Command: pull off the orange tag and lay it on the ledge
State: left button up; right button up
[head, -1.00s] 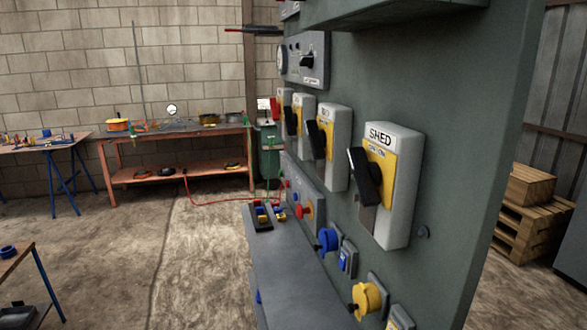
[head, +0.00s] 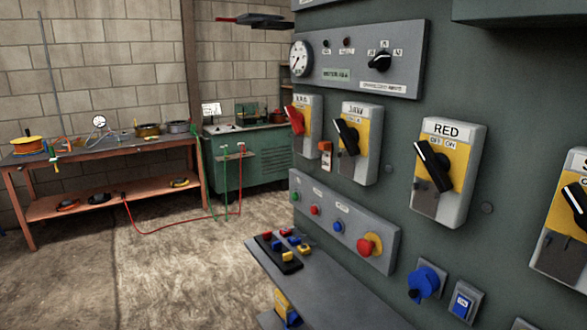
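A small orange tag (head: 325,147) with a white lower part (head: 327,162) is on the grey-green panel, between the leftmost switch box with the red handle (head: 298,121) and the JAW switch box (head: 370,166). It is small, and I cannot tell what holds it. The grey ledge (head: 340,300) juts out below the panel's button strip. Several coloured pieces, red, blue and yellow, sit at its far left end. Neither of my grippers shows in the head view.
The RED switch box (head: 472,170) and a partly cut-off box stand farther right. A red mushroom button (head: 365,247) and blue plug (head: 425,283) stick out above the ledge. A workbench (head: 110,183) and green cabinet (head: 245,165) stand behind. The floor left of the panel is clear.

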aim_at(325, 146)
jog(key=i+j+z, duration=0.1)
jog(key=i+j, duration=0.15)
jog(key=i+j+z, duration=0.25)
jog(key=i+j, duration=0.2)
jog(key=j, duration=0.25)
jog(key=i+j+z, duration=0.15)
jog(key=j, duration=0.25)
jog(key=i+j+z, duration=0.1)
jog(key=i+j, duration=0.15)
jog(key=i+j+z, duration=0.15)
jog(key=j, duration=0.35)
jog(key=i+j, duration=0.2)
jog(key=j, duration=0.15)
jog(key=i+j+z, duration=0.1)
jog(key=j, duration=0.3)
jog(key=i+j, duration=0.3)
